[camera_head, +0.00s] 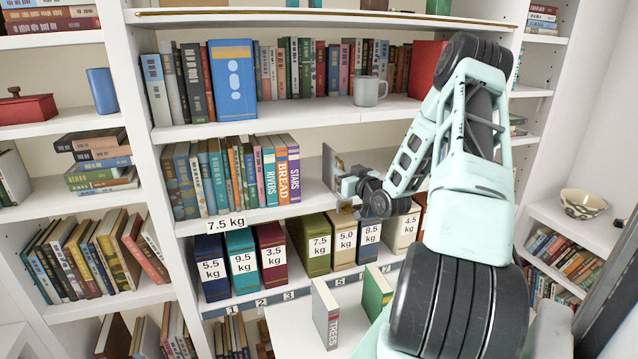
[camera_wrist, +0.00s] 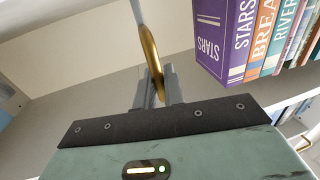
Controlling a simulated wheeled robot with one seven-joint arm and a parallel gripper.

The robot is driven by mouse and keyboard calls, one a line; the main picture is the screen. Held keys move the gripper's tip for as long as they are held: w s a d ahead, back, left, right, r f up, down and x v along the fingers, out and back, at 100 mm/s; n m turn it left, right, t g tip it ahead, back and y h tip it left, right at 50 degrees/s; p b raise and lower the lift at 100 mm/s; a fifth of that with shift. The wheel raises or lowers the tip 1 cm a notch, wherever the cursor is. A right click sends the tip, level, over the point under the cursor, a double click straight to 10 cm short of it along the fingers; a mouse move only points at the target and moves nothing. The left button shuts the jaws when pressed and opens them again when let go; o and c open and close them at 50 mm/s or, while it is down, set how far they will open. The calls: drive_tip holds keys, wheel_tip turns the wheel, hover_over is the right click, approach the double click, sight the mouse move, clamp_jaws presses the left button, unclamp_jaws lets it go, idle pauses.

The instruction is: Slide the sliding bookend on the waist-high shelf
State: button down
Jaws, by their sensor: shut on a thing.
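The sliding bookend (camera_head: 329,168) is an upright grey metal plate on the waist-high shelf (camera_head: 270,220). It stands to the right of a row of books, with a gap between it and the purple STARS book (camera_head: 294,164). In the wrist view its brass handle (camera_wrist: 149,50) rises from between my fingers, and the grey plate (camera_wrist: 137,12) shows edge-on behind. My gripper (camera_head: 352,186) is shut on the handle; it also shows in the wrist view (camera_wrist: 154,88). The bookend's lower part is partly hidden by my gripper.
A grey mug (camera_head: 369,92) stands on the shelf above. Two books, one marked TREES (camera_head: 327,315), stand on a white surface lower down. The shelf between STARS and the bookend is clear.

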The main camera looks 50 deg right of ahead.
drive_tip(key=s+d, duration=0.1)
drive_tip(key=d, duration=0.1)
drive_tip(key=shift+s+d, duration=0.35)
drive_tip(key=shift+d, duration=0.05)
drive_tip(key=c, duration=1.6)
unclamp_jaws()
drive_tip(key=shift+s, duration=0.1)
drive_tip(key=b+v, duration=0.5)
drive_tip(key=v, duration=1.2)
drive_tip(key=shift+b, duration=0.4)
drive_tip(key=shift+a+r, duration=0.1)
drive_tip(key=shift+a, duration=0.05)
